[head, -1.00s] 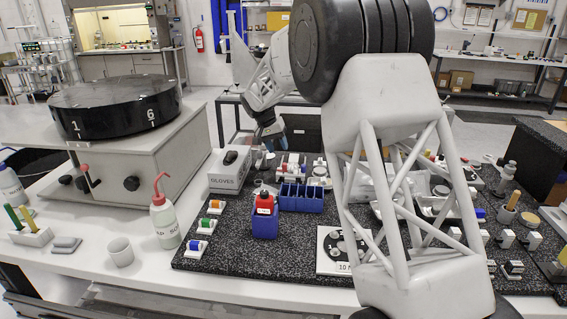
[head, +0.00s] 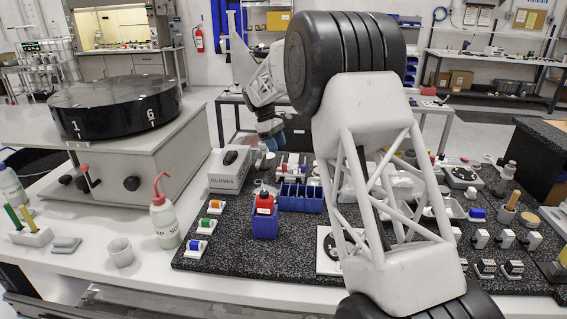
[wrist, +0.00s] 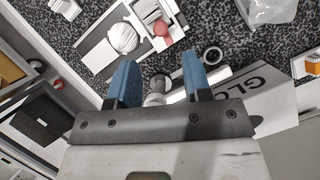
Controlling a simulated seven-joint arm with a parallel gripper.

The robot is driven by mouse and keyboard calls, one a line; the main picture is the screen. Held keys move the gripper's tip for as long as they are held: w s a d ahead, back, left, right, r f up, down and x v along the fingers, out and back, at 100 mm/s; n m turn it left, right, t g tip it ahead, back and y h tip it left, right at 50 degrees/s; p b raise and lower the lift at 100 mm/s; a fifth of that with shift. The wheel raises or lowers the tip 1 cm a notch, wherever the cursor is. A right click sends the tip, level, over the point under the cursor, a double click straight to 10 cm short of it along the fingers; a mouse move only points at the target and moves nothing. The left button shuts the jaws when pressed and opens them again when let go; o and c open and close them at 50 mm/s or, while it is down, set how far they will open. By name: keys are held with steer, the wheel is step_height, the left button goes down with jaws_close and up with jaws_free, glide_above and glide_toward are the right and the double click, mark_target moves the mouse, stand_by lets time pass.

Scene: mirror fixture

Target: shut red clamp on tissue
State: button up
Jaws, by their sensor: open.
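My gripper (wrist: 158,72) is open, with two blue fingers and nothing visible between them. In the head view my gripper (head: 271,130) hangs over the back of the dark speckled mat, beside the glove box. In the wrist view a small round red part (wrist: 162,28) sits against a white fixture (wrist: 122,38), beyond the fingertips and apart from them. I cannot tell whether this red part is the red clamp. No tissue can be made out for certain. My arm hides part of the mat's middle in the head view.
The glove box (head: 229,170) stands close by my gripper. A blue rack (head: 300,197) and a red-topped bottle in a blue holder (head: 265,222) stand in front. A crumpled clear bag (wrist: 268,10) lies at the top right of the wrist view. A wash bottle (head: 164,218) stands left.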

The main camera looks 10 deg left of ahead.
steer(key=shift+n, duration=0.4)
steer(key=shift+x, duration=3.9)
jaws_close()
